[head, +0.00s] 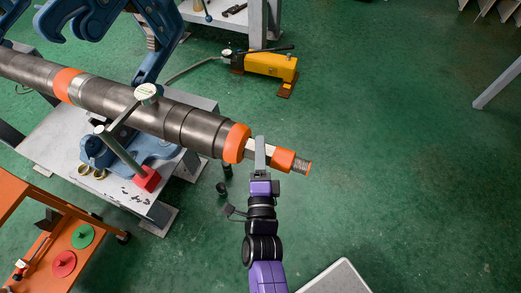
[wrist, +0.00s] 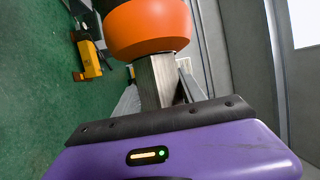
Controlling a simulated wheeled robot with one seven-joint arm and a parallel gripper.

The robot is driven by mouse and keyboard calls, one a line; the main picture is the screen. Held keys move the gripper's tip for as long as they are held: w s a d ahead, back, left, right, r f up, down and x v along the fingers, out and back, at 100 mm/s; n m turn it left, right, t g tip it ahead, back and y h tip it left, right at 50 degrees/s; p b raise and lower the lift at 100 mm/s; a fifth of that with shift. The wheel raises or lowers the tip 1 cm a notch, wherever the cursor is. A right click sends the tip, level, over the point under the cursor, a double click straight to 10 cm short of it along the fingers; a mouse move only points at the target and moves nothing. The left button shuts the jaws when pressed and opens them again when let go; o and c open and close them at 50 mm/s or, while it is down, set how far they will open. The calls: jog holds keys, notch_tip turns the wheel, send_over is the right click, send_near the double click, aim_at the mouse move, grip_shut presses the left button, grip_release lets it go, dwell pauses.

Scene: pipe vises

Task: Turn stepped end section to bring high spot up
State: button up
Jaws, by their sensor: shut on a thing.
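A long dark steel shaft (head: 110,97) runs from the upper left to the middle of the head view, held in blue vises (head: 160,40). Its stepped end section has an orange collar (head: 237,143), a bright flat-sided metal part, a smaller orange ring (head: 283,159) and a threaded tip (head: 302,166). My gripper (head: 260,153) is shut on the flat-sided part between the two orange pieces. The wrist view shows the orange collar (wrist: 147,27) close by and the flat-sided part (wrist: 160,80) running down to the gripper. A dial gauge (head: 148,92) stands over the shaft. No high spot mark shows.
The gauge's arm rises from a red base (head: 147,179) on a grey bench top (head: 75,170). A yellow hydraulic pump (head: 270,65) sits on the green floor behind. An orange cart (head: 50,245) is at lower left. Floor to the right is clear.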

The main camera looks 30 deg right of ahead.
jog(key=shift+f+b, duration=0.25)
jog(key=shift+b, duration=0.35)
